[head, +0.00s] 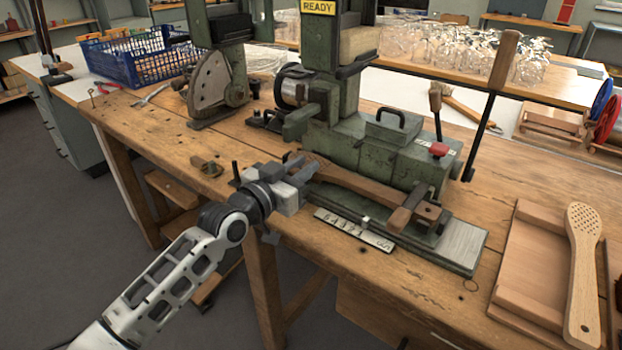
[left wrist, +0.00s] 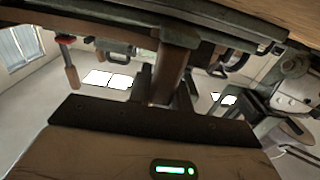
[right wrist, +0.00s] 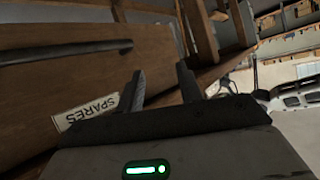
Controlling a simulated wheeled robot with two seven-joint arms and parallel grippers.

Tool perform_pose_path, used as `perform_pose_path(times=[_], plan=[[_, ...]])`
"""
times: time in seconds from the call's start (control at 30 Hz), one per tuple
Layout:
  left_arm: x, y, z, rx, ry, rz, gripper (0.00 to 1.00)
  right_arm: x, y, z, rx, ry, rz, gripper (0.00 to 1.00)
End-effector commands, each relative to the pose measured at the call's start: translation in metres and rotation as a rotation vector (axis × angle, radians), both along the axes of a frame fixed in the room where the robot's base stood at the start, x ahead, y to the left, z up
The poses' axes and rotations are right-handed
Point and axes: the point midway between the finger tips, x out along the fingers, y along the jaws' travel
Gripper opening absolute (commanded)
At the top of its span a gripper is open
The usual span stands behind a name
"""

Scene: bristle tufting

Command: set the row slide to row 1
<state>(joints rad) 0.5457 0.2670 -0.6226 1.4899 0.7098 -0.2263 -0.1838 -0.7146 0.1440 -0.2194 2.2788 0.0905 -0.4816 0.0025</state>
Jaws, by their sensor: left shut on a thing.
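The row slide (head: 462,246) is the low green and grey carriage at the front of the green tufting machine (head: 395,150). A white number scale (head: 340,228) runs along its front edge; its figures are too small to read surely. A small pale pointer block (head: 366,222) stands at the scale, right of its middle. A long brown wooden piece (head: 355,183) lies along the slide. My left gripper (head: 308,170) is shut on a brown wooden part at its left end. A brown bar shows between the fingers in the left wrist view (left wrist: 168,75). My right gripper (right wrist: 160,85) is open and empty.
A wooden tray (head: 520,270) with a perforated paddle-shaped brush (head: 583,260) lies at the right. A lever with a wooden handle (head: 503,60) stands behind the slide. A blue crate (head: 130,55) is at the back left. The right wrist view shows a wooden front labelled SPARES (right wrist: 88,112).

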Motion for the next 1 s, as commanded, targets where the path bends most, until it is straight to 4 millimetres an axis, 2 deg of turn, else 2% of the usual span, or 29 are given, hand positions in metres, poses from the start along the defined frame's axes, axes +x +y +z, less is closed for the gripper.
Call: perform_pose_path(times=[0.17,0.2,0.27,0.53,0.67,0.77,1.0], plan=[[0.000,0.000,-0.001,0.002,0.004,0.000,0.00,-0.001,0.000,0.002,0.001,0.001,0.002,0.36],[0.000,0.000,-0.001,0.002,0.004,0.001,0.28,-0.001,0.000,0.001,0.001,0.001,0.002,0.36],[0.000,0.000,-0.001,0.002,0.004,0.001,0.42,-0.001,0.000,0.001,0.001,0.002,0.002,0.36],[-0.001,0.000,-0.001,0.001,0.003,0.000,0.42,-0.003,0.001,-0.003,0.000,0.011,0.002,0.36],[-0.007,0.005,-0.001,0.002,0.004,0.001,0.42,-0.003,0.001,-0.003,-0.001,0.016,0.003,0.36],[-0.020,0.014,0.000,0.003,0.003,0.001,0.42,-0.004,0.001,-0.002,-0.001,0.018,0.003,0.36],[-0.067,0.048,-0.001,0.006,0.006,0.000,0.42,-0.004,0.001,0.002,0.001,0.022,0.002,0.36]])
